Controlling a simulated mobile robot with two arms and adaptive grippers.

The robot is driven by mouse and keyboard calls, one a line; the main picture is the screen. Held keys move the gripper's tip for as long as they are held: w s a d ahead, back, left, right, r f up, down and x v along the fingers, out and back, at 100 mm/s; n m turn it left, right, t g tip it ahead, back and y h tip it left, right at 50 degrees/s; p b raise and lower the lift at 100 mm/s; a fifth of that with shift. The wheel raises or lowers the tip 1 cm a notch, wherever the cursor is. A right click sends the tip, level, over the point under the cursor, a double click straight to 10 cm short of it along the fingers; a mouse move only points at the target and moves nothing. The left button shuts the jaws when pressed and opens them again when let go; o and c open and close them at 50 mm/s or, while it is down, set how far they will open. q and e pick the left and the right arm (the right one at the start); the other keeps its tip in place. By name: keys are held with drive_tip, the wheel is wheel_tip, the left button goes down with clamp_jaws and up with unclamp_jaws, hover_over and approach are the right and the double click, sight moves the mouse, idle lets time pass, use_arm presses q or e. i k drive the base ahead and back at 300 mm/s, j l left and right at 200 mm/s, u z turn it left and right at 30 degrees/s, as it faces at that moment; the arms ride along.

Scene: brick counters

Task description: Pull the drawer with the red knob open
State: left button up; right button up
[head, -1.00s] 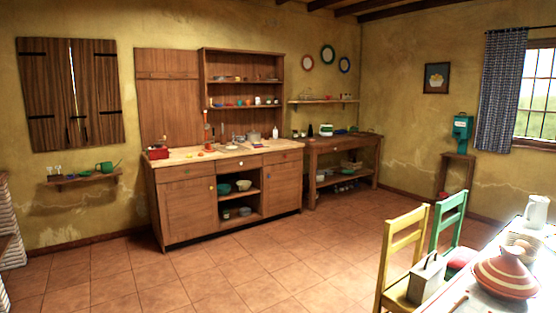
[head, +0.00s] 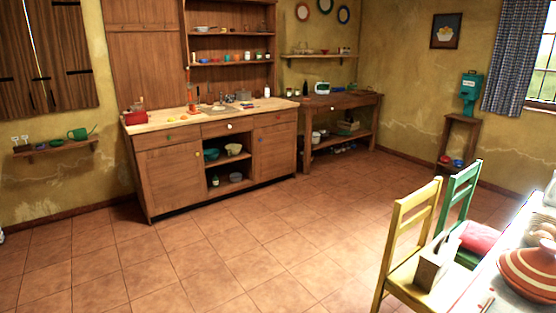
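A wooden counter cabinet (head: 165,180) stands against the back wall and has a row of drawers under its worktop. The left drawer (head: 150,139) has a small greenish knob. The middle drawer (head: 215,129) has a pale knob. The right drawer (head: 275,119) is too small in view to tell its knob colour surely. All these drawers look shut. I cannot clearly pick out a red knob. Neither of my grippers is in view.
Open tiled floor (head: 220,245) lies before the cabinet. A yellow chair (head: 405,235), a green chair (head: 462,200) and a table with a striped tagine (head: 530,270) stand at the right. A wooden side table (head: 340,102) stands right of the cabinet.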

sight(269, 118)
drive_tip(key=i, duration=3)
